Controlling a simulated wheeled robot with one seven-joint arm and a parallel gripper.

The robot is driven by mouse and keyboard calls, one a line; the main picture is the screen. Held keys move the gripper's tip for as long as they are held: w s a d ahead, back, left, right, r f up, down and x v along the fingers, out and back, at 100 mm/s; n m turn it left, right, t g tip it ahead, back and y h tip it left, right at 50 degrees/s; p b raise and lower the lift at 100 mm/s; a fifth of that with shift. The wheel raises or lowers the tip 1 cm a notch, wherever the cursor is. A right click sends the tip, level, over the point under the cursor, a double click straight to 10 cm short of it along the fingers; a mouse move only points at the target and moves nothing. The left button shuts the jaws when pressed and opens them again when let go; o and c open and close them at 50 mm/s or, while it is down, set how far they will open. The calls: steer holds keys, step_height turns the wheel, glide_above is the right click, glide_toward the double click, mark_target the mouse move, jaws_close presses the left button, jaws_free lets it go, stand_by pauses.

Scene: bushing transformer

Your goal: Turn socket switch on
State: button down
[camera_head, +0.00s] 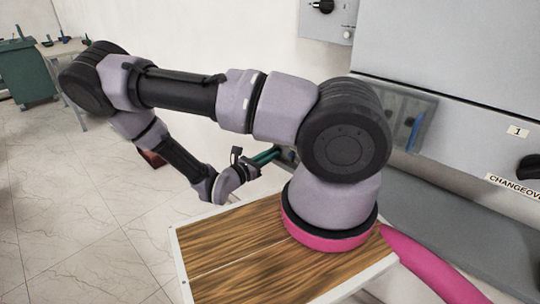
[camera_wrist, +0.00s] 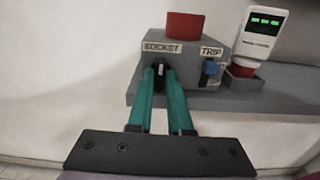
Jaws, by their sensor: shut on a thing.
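A grey box (camera_wrist: 193,91) with a "SOCKET" label and a "TRIP" label sits on a grey shelf in the wrist view. Below the "SOCKET" label is a small black switch knob (camera_wrist: 159,71) with a light mark. My gripper (camera_wrist: 161,76) has long green fingers that reach to this knob, one on each side, and is shut on it. The fingers partly hide the knob and the box front. In the head view my gripper (camera_head: 268,156) reaches toward the wall, and my arm hides the box and switch there.
A red cylinder (camera_wrist: 185,26) stands on top of the box. A blue part (camera_wrist: 210,69) is under "TRIP". A white device with a green display (camera_wrist: 262,33) stands at right by a red-topped grey holder (camera_wrist: 243,71). The grey shelf (camera_wrist: 275,92) runs beneath. A large grey cabinet (camera_head: 450,50) is on the wall.

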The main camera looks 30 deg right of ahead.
steer(key=c, duration=1.1)
jaws_free()
steer(key=shift+a, duration=0.15)
steer(key=v, duration=1)
steer(key=shift+s+a, duration=0.15)
steer(key=shift+a, duration=0.15)
steer(key=shift+r, duration=0.1)
